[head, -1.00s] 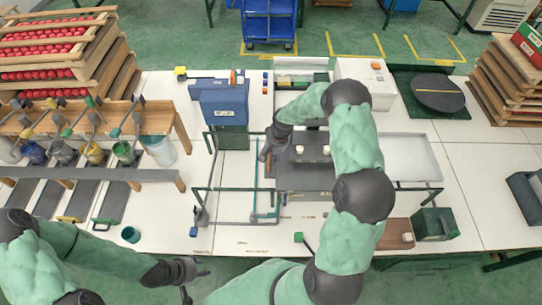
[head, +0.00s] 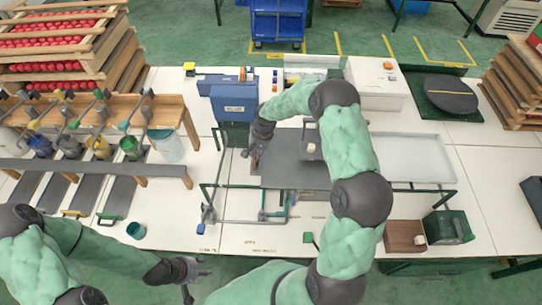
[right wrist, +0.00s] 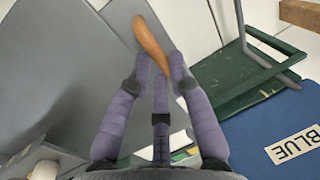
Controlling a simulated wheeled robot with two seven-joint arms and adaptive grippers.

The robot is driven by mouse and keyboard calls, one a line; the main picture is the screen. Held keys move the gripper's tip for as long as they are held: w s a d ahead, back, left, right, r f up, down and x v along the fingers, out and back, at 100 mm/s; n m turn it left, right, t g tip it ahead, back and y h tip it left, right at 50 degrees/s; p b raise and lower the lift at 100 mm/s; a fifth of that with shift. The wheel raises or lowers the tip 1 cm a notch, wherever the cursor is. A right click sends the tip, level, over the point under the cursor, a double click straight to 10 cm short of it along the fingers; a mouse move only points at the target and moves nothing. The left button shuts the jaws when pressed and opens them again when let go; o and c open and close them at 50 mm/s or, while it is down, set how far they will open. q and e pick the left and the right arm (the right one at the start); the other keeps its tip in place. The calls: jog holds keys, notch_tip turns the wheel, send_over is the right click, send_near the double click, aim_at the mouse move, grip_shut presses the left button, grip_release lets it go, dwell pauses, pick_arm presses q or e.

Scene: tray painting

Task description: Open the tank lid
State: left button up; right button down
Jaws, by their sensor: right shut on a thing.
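The tank lid looks like a flat dark grey panel (head: 285,172) in the middle of the table, partly covered by my right arm. In the right wrist view a grey panel (right wrist: 60,70) fills the left side, with an orange-brown handle (right wrist: 152,42) at its edge. My right gripper (head: 254,160) is at the panel's left edge. In the wrist view its fingers (right wrist: 160,75) are closed around the handle's lower end. The tank under the panel is mostly hidden. My left gripper (head: 200,277) is empty at the table's front edge, its fingers spread.
A blue box (head: 234,102) stands just behind my right gripper; its BLUE label shows in the wrist view. A pale tray (head: 425,160) lies to the right. A wooden rack (head: 185,115) with cups is at left.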

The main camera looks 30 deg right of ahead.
jog(key=w+a+b, duration=0.3)
jog(key=w+a, duration=0.3)
jog(key=a, duration=0.4)
jog(key=w+a+b, duration=0.3)
jog(key=w+a, duration=0.3)
jog(key=a, duration=0.4)
jog(key=shift+w+a, duration=0.4)
jog(key=shift+r, duration=0.1)
jog(key=c, duration=1.1)
grip_release()
jog(key=shift+c, duration=0.2)
notch_tip(320, 180, up, 12)
jog(key=s+d, duration=0.1)
jog(key=d, duration=0.1)
jog(key=shift+s, duration=0.1)
jog(key=shift+f, duration=0.25)
